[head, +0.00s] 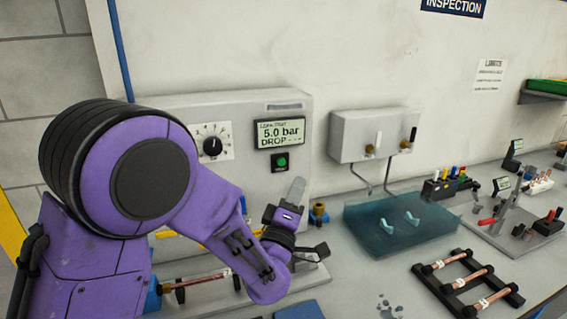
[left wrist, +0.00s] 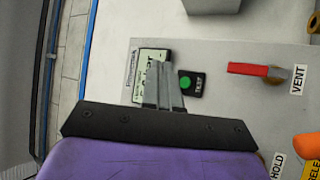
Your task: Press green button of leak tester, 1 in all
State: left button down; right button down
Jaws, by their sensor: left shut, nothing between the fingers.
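The leak tester (head: 255,105) is a grey box against the wall, with a black dial and a screen (head: 281,133) reading 5.0 bar and DROP with dashes. The green button (head: 282,161) sits in a black square below the screen. It also shows in the left wrist view (left wrist: 186,82), marked TEST. My left gripper (head: 297,186) is shut and empty, in front of the panel, its fingers pointing up just below and right of the button in the head view. In the left wrist view its fingers (left wrist: 164,68) partly cover the screen, beside the button. Contact cannot be seen.
A red valve handle (left wrist: 256,70) marked VENT is beside the button in the left wrist view. A copper tube (head: 205,279) lies at the tester's front, partly behind my arm.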

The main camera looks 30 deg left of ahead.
aim_at(281, 162)
pick_arm(q)
jog(key=shift+w+a, duration=1.45)
jog(key=shift+a, duration=0.15)
jog(key=shift+w+a, duration=1.4)
jog(key=shift+a, duration=0.15)
jog(key=shift+w+a, duration=0.3)
jog(key=shift+w+a, duration=0.25)
jog(key=shift+a, duration=0.05)
dwell(0.3)
dwell(0.4)
jog(key=shift+s+d, duration=0.6)
jog(key=shift+d, duration=0.1)
